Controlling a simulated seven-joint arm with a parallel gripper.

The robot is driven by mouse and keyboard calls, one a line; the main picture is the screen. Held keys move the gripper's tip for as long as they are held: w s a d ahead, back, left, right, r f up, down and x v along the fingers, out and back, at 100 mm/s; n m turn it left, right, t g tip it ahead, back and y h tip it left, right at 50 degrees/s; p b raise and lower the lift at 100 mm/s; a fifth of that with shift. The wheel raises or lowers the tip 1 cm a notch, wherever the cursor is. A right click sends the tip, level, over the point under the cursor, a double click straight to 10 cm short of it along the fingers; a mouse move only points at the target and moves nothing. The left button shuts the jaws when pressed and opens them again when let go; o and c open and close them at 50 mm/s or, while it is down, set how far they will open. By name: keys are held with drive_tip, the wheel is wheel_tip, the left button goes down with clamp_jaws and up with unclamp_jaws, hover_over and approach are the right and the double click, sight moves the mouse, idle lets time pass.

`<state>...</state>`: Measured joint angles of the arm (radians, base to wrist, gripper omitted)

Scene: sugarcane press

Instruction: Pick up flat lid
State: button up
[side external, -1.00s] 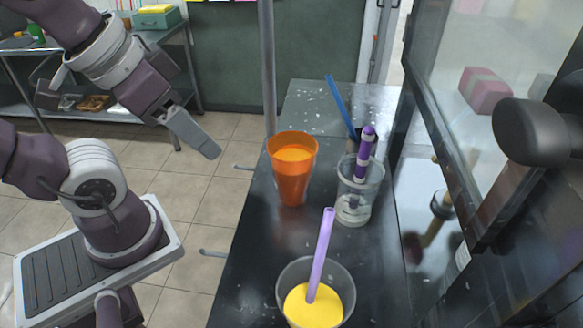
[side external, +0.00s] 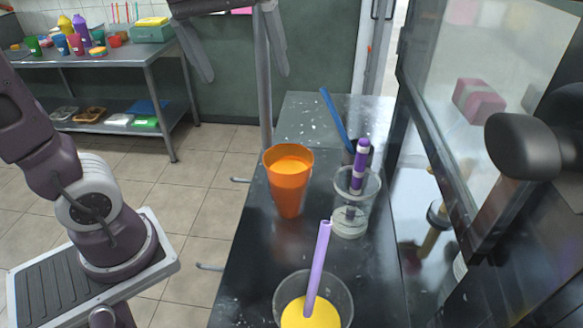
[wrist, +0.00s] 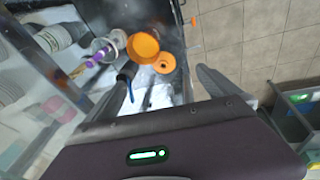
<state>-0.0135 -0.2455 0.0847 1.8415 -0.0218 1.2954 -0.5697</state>
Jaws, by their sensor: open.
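A clear container (side external: 352,215) holding a purple-striped stick stands right of the cup. A blue stick (side external: 334,120) leans behind. A cup of yellow drink with a purple straw (side external: 319,270) stands in front. The glass-sided press (side external: 470,160) bounds the table's right.

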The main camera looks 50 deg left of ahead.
drive_tip(key=w+a+f+n+g, duration=0.1)
drive_tip(key=w+a+f+n, duration=0.1)
drive_tip(key=w+n, duration=0.3)
drive_tip(key=w+a+f+n+g, duration=0.2)
drive_tip(key=w+n, duration=0.1)
drive_tip(key=w, duration=0.4)
drive_tip(key=f, duration=2.2)
drive_tip(key=shift+d+f, duration=0.2)
drive_tip(key=shift+d, duration=0.2)
drive_tip(key=c, duration=1.3)
